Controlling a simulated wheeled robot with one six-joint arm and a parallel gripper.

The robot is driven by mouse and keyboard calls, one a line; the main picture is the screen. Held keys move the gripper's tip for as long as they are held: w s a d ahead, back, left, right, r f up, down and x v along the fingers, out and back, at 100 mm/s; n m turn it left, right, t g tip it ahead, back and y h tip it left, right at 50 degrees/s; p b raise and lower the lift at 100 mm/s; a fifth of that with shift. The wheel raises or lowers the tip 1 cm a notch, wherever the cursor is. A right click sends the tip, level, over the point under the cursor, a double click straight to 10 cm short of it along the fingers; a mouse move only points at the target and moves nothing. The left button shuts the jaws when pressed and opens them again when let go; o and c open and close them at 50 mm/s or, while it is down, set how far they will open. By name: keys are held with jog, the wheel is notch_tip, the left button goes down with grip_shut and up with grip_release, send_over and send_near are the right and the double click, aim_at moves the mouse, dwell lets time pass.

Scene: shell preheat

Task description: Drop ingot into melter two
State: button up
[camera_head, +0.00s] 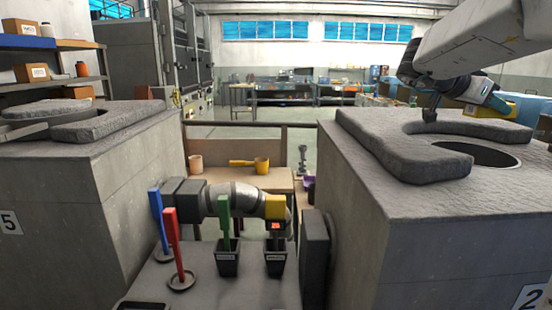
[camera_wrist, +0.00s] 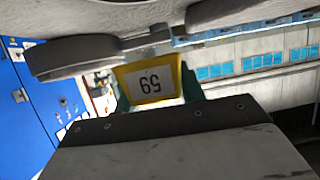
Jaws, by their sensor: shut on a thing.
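My gripper (camera_head: 489,100) is at the upper right in the head view, above the far side of melter two (camera_head: 440,240). It is shut on a yellow block, which I take for the ingot (camera_head: 503,106). In the wrist view the ingot (camera_wrist: 152,82) shows a yellow edge around a white label with upside-down digits, between the greenish fingers of my gripper (camera_wrist: 158,90). Melter two has a dark round opening (camera_head: 478,153). A thick grey lid (camera_head: 400,150) lies beside the opening, leaving it uncovered. The ingot appears above and behind the opening; the exact height is unclear.
Melter five (camera_head: 60,190) stands at left with its own grey lid (camera_head: 108,120). Between the melters are coloured tools in holders, including a green one (camera_head: 224,218), and a table with a yellow pan (camera_head: 261,165).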

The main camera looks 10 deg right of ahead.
jog(key=shift+f, duration=0.85)
jog(key=o, duration=1.3)
jog(key=v, duration=0.7)
jog(key=shift+a+r, duration=0.1)
jog(key=shift+a, duration=0.25)
jog(key=x, duration=0.8)
notch_tip(320, 180, up, 6)
jog(key=shift+a, duration=0.1)
